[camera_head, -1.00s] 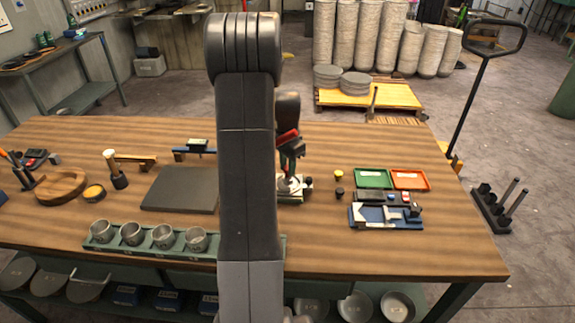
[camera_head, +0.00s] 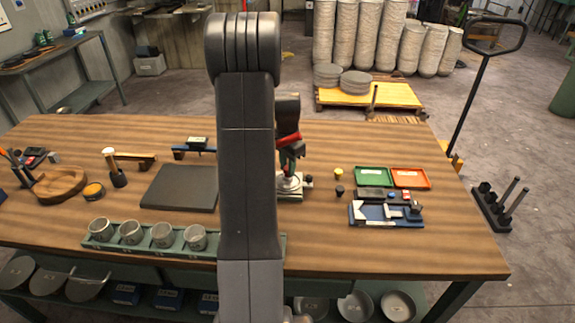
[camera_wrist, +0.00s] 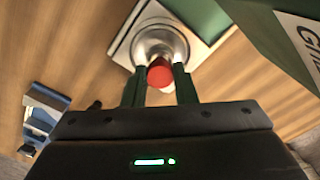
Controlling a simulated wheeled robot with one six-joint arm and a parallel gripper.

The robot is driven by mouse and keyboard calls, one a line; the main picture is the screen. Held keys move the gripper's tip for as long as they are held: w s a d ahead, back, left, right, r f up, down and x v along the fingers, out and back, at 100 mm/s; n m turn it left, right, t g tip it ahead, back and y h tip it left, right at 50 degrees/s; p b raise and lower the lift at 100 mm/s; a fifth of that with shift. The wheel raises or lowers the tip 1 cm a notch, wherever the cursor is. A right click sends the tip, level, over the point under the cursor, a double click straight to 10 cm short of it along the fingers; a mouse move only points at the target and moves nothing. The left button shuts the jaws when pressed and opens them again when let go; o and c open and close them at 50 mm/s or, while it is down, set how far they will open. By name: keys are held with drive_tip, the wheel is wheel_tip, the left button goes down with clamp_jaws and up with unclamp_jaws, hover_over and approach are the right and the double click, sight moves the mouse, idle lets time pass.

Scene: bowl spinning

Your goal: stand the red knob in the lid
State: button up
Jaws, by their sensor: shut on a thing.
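The red knob (camera_wrist: 159,74) is between my gripper's two dark green fingers (camera_wrist: 160,84) in the wrist view. The fingers are shut on it. Beyond the knob lies the round metal lid (camera_wrist: 153,41), on a pale square plate (camera_wrist: 122,50). The knob overlaps the lid's near part, and I cannot tell whether they touch. In the head view my gripper (camera_head: 290,163) points down over the lid (camera_head: 289,181), partly behind my arm. The knob cannot be made out there.
Right of the lid stand a yellow knob (camera_head: 339,174) and a dark knob (camera_head: 339,191). Beyond are a green tray (camera_head: 372,177), an orange tray (camera_head: 410,178) and a blue tray of parts (camera_head: 371,223). A dark mat (camera_head: 180,188) and several metal cups (camera_head: 162,235) lie left. The right table end is clear.

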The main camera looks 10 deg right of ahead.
drive_tip(key=shift+f, duration=0.1)
idle(0.3)
drive_tip(key=o, duration=1.4)
drive_tip(key=shift+o, duration=0.2)
drive_tip(key=shift+r+p, duration=2.7)
drive_tip(key=shift+r, duration=1.35)
drive_tip(key=shift+f, duration=0.1)
